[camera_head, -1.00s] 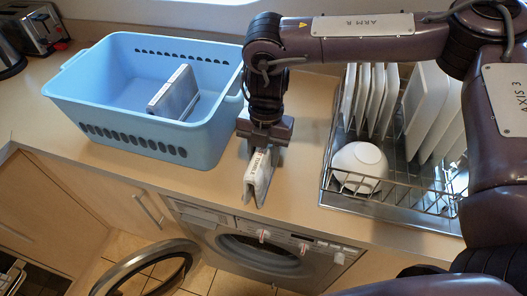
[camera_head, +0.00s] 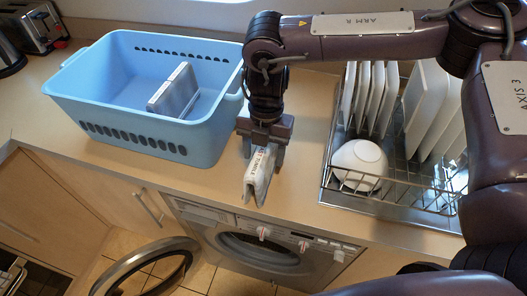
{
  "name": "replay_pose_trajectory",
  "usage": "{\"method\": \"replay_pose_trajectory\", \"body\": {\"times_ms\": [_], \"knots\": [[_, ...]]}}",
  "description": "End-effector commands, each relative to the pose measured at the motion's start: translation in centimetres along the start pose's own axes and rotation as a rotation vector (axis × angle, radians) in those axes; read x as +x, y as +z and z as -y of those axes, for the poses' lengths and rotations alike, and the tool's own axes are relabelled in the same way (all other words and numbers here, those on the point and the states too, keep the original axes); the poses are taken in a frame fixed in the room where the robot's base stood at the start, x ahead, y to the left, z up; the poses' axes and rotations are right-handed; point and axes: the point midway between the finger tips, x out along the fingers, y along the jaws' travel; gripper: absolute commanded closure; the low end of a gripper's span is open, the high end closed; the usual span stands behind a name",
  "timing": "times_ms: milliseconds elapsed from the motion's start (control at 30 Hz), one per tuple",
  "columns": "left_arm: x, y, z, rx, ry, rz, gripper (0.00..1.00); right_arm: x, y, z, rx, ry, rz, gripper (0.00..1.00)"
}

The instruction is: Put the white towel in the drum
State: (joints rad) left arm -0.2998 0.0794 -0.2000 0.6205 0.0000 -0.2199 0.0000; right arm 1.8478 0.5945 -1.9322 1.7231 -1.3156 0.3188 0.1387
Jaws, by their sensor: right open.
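A white folded towel (camera_head: 259,174) with a printed label stands on the counter near its front edge, above the washing machine. My right gripper (camera_head: 262,158) points down over it, open, with a finger on each side of the towel's upper end. I cannot tell whether the fingers touch it. The drum of the washing machine (camera_head: 300,243) is below the counter; its opening shows only in part from above. The round door (camera_head: 147,268) hangs open to the left. My left gripper is not in view.
A blue laundry basket (camera_head: 203,132) stands left on the counter with a grey-white folded piece (camera_head: 175,92) in it. A dish rack (camera_head: 400,197) with plates and a white bowl (camera_head: 360,165) stands right. A toaster (camera_head: 35,30) is at the back left.

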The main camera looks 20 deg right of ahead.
Motion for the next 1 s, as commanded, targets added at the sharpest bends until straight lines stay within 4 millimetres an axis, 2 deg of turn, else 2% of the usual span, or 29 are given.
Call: {"method": "replay_pose_trajectory", "body": {"times_ms": [233,400,533,700,1000], "knots": [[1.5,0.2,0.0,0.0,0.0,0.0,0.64,-4.5,0.1,-0.1,0.001,0.007,0.003,0.41],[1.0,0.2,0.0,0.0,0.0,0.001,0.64,-8.5,0.1,-0.1,-0.001,0.004,0.007,0.41],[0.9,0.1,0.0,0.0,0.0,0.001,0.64,-10.4,0.1,-0.1,0.0,0.004,0.005,0.41],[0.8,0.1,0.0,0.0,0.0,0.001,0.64,-11.5,0.0,-0.1,-0.001,0.002,0.002,0.41],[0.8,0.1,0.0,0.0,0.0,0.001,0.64,-11.7,0.0,-0.1,-0.001,0.002,0.001,0.41]]}}
